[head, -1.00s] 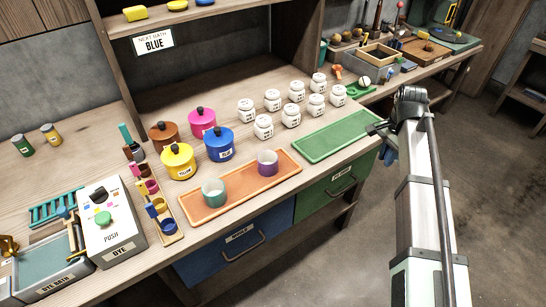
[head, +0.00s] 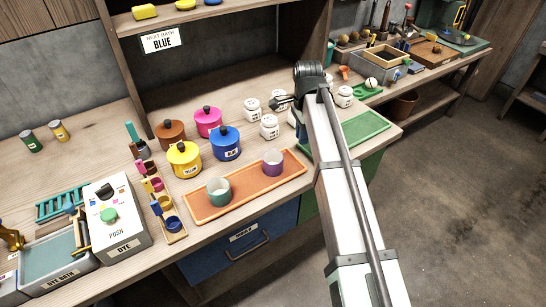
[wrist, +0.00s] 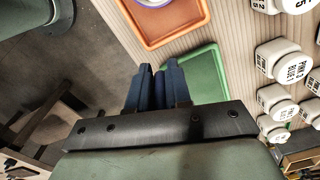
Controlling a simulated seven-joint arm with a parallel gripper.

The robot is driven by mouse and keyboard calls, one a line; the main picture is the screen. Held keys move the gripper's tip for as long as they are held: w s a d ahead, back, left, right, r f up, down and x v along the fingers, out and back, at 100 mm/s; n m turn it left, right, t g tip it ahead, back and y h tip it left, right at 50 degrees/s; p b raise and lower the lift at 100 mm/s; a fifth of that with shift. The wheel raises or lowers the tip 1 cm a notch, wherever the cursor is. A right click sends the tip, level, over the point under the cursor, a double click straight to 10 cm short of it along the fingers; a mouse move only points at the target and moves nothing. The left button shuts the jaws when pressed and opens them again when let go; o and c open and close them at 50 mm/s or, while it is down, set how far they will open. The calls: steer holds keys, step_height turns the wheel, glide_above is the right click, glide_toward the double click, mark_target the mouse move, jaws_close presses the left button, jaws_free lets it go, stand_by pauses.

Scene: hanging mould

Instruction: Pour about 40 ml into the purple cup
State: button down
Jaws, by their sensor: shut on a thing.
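The purple cup (head: 273,163) stands upright on the right part of the orange tray (head: 205,209). A teal cup (head: 218,191) stands on the same tray to its left. In the wrist view the purple cup (wrist: 155,2) is cut off by the top edge, on the orange tray (wrist: 181,38). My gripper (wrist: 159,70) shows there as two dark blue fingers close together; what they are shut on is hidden. In the head view the fingertips are hidden behind my arm, near the white jars and the green tray (head: 365,134), right of and beyond the purple cup.
Blue (head: 226,145), yellow (head: 184,161), pink (head: 208,123) and brown (head: 170,135) lidded pots stand behind the orange tray. Several white labelled jars (head: 269,127) stand near my arm. A dye box (head: 115,215) is at the left. A sign (head: 162,40) reads "NEXT BATH BLUE".

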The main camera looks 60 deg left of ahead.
steer(key=shift+m, duration=0.3)
steer(key=s+a+f, duration=0.1)
steer(key=s+a, duration=0.2)
steer(key=s, duration=0.3)
steer(key=s+a+f, duration=0.1)
steer(key=s+a, duration=0.3)
steer(key=s, duration=0.2)
steer(key=s+a+f, duration=0.1)
steer(key=s+a, duration=0.2)
steer(key=s, duration=0.4)
steer(key=shift+s+a, duration=0.1)
steer(key=shift+a, duration=0.2)
steer(key=s+f, duration=0.1)
steer(key=f, duration=0.1)
steer(key=s+f, duration=0.1)
steer(key=shift+s+f, duration=0.1)
steer(key=shift+f, duration=0.25)
steer(key=shift+s+f, duration=0.25)
steer(key=shift+f, duration=0.45)
step_height(320, 180, up, 6)
steer(key=w+a+m, duration=0.1)
steer(key=a+m, duration=0.1)
steer(key=shift+w+a+m, duration=0.15)
steer(key=shift+w+m, duration=0.05)
steer(key=shift+m, duration=0.1)
steer(key=shift+w, duration=0.1)
